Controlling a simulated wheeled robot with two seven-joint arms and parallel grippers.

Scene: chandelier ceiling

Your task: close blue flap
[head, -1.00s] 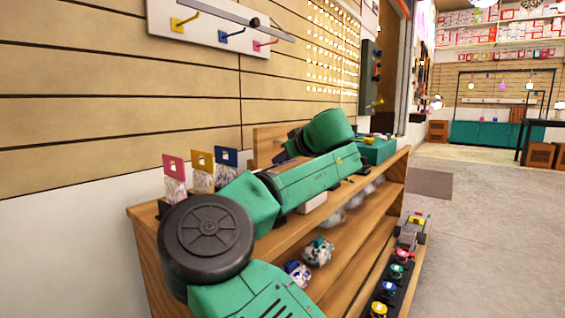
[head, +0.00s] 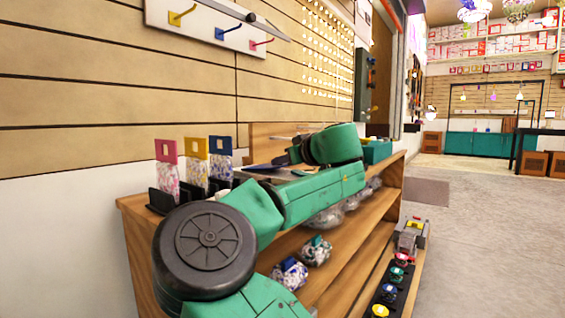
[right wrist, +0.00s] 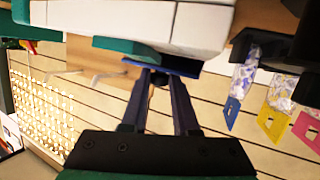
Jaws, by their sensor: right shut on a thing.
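The blue flap (right wrist: 166,66) shows as a thin dark-blue strip at my fingertips in the right wrist view. It lies against the edge of a white and green block (right wrist: 170,25). My right gripper (right wrist: 160,74) is shut on the flap, its two dark fingers reaching up to it. In the head view, my green right arm reaches over the wooden shelf unit and bends back left. A flat dark-blue piece (head: 262,168) shows there near my right gripper (head: 282,160), partly hidden by my arm. My left gripper is out of view.
Pink (head: 166,151), yellow (head: 195,148) and blue (head: 220,146) tags stand at the left end of the wooden shelf unit (head: 135,212). Hooks (head: 228,35) hang on the wall above. The lower shelves hold small items. The floor (head: 470,235) to the right is open.

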